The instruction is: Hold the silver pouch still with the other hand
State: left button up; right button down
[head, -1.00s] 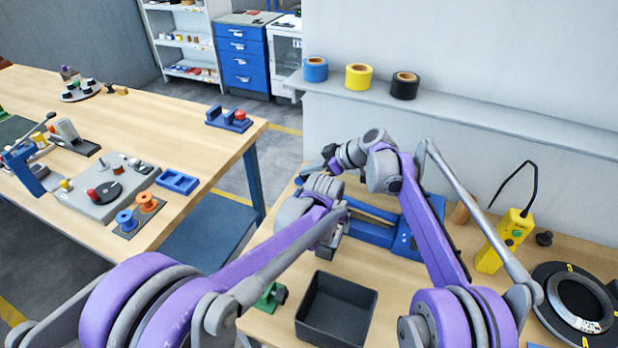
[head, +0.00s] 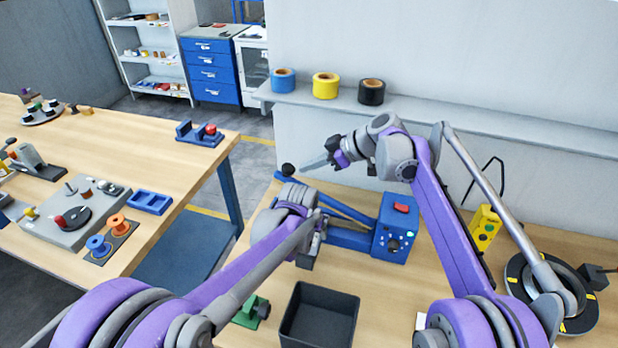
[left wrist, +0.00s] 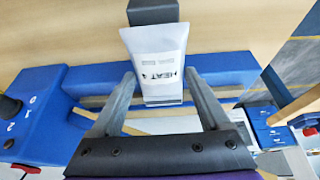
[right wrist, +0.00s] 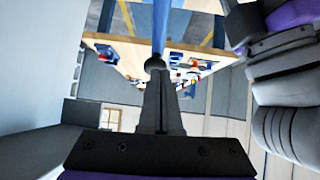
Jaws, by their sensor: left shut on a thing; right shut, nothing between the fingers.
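The silver pouch (left wrist: 160,62), with dark HEAT lettering, shows in the left wrist view above the blue sealer (left wrist: 225,72). My left gripper (left wrist: 160,85) has a finger at each side of the pouch and is shut on it. In the head view the left gripper (head: 305,256) is at the front of the blue sealer (head: 394,230), and the pouch is hard to see there. My right gripper (head: 306,167) is shut and empty, beside the black knob (head: 289,169) of the sealer's raised lever. In the right wrist view its closed fingers (right wrist: 158,85) point at that knob (right wrist: 155,64). Contact is unclear.
A dark open bin (head: 320,318) and a green block (head: 252,311) stand in front of the sealer. A yellow control box (head: 485,228) and a dark ring (head: 550,290) are at the right. Tape rolls (head: 326,86) line the wall shelf.

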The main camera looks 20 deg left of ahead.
pick_arm(q)
jog(key=o, duration=1.2)
jog(key=shift+o, duration=0.2)
jog(key=v, duration=1.2)
jog(key=shift+s, duration=0.1)
